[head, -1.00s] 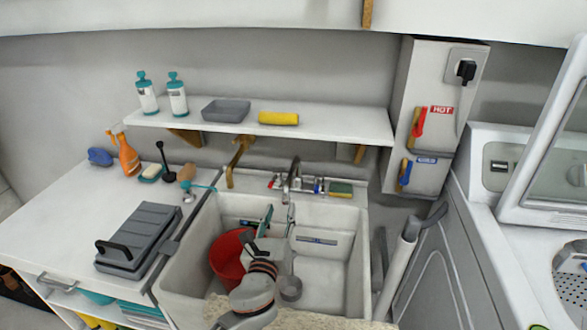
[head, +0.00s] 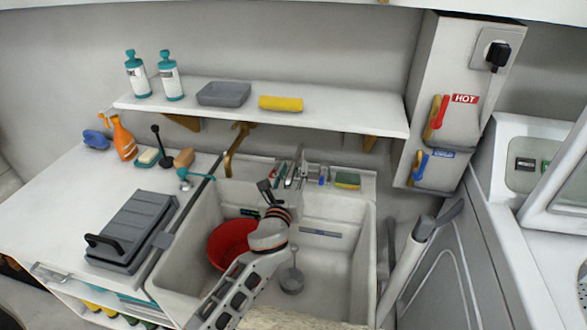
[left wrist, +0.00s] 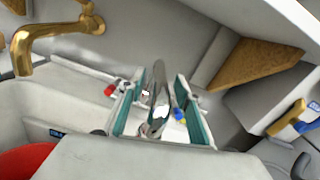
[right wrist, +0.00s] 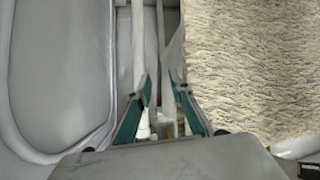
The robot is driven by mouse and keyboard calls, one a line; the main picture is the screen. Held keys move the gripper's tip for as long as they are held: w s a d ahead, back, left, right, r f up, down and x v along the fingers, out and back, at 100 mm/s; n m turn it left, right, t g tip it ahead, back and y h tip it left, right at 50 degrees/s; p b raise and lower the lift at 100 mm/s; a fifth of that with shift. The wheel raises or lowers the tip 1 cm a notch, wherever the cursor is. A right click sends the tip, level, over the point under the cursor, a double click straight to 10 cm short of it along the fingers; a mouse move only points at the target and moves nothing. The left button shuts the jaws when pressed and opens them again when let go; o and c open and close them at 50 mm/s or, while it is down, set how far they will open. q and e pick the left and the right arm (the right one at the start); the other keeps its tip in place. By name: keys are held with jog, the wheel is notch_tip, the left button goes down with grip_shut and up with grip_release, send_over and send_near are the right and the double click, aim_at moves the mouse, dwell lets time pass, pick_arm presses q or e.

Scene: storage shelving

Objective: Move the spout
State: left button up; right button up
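The chrome tap spout (head: 297,165) stands at the back rim of the sink in the head view. In the left wrist view the spout (left wrist: 159,92) shows between the two teal fingers of my left gripper (left wrist: 161,78), with a gap on each side. The left gripper is open; whether the spout is within finger reach or beyond the tips is hard to tell. In the head view my left gripper (head: 281,175) is near the tap, partly hidden by its own wrist. My right gripper (right wrist: 163,78) is open and empty, and out of the head view.
A brass tap (head: 237,140) stands left of the spout. A red bowl (head: 226,240) and a ladle (head: 291,279) are in the sink (head: 340,260). A green-yellow sponge (head: 347,181) lies right of the tap. A shelf (head: 350,115) overhangs the back. A fluffy beige surface (right wrist: 250,70) is beside my right gripper.

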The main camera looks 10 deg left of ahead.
pick_arm(q)
jog(key=shift+w, duration=0.5)
pick_arm(e)
jog(key=shift+w+r, duration=0.25)
pick_arm(q)
jog(key=shift+c, duration=0.4)
grip_shut()
jog(key=shift+a, duration=0.1)
